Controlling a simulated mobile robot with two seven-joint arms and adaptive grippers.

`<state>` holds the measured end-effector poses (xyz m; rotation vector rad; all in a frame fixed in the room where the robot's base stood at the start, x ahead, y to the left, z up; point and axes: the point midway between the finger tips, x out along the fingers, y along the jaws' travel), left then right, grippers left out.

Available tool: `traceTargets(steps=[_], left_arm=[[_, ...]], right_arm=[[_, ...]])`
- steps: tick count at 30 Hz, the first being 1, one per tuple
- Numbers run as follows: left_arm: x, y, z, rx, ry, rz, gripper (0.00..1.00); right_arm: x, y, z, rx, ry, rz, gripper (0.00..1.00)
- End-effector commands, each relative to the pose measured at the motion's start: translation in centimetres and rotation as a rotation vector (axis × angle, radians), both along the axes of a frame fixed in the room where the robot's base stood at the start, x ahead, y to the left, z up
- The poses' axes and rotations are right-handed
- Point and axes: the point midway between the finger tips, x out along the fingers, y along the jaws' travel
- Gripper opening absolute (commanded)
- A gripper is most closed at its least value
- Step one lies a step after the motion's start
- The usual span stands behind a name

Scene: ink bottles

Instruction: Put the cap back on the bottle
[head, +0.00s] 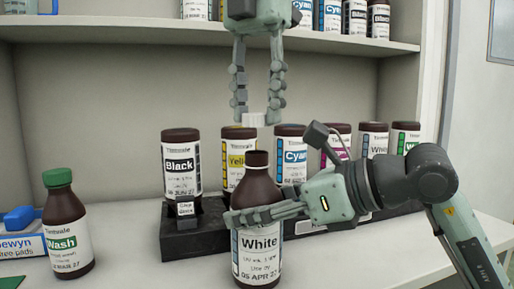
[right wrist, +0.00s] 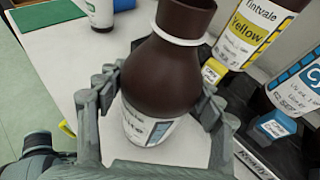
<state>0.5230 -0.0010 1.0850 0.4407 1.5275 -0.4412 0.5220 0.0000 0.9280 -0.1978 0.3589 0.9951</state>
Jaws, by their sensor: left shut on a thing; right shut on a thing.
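The brown bottle labelled White (head: 258,240) stands upright at the front of the counter, its dark neck uncapped. My right gripper (head: 268,212) is shut around its body from the right; the right wrist view also shows the bottle (right wrist: 165,70) between the fingers, with a pale ring around its neck. My left gripper (head: 257,112) points down from above, shut on a white cap (head: 254,119). The cap is above the bottle's neck, apart from it with a clear gap. The left gripper is not in the right wrist view.
A dark rack (head: 195,238) behind holds several labelled bottles, including Black (head: 181,165) and Cyan (head: 290,158). A Wash bottle with a green cap (head: 66,230) stands at left beside a blue-and-white box (head: 25,240). A shelf (head: 130,34) crosses above. Counter between Wash and White is clear.

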Motion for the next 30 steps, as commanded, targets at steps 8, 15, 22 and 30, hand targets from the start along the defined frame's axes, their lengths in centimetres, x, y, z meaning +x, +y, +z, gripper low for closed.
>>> traceTargets(steps=[8, 15, 22, 30], left_arm=[[0.0, 0.0, -2.1, -0.001, -0.001, 0.000, 0.25], [0.0, 0.0, -2.0, -0.001, -0.001, 0.000, 0.25], [0.0, 0.0, -2.2, 0.000, 0.000, 0.000, 0.25], [0.0, 0.0, -3.6, 0.000, 0.000, -0.001, 0.25]], right_arm=[[0.0, 0.0, 0.0, 0.000, 0.000, 0.000, 0.15], [0.0, 0.0, 0.0, 0.000, 0.000, 0.000, 0.15], [0.0, 0.0, 0.0, 0.000, 0.000, 0.000, 0.15], [0.0, 0.0, 0.0, 0.000, 0.000, 0.000, 0.15]])
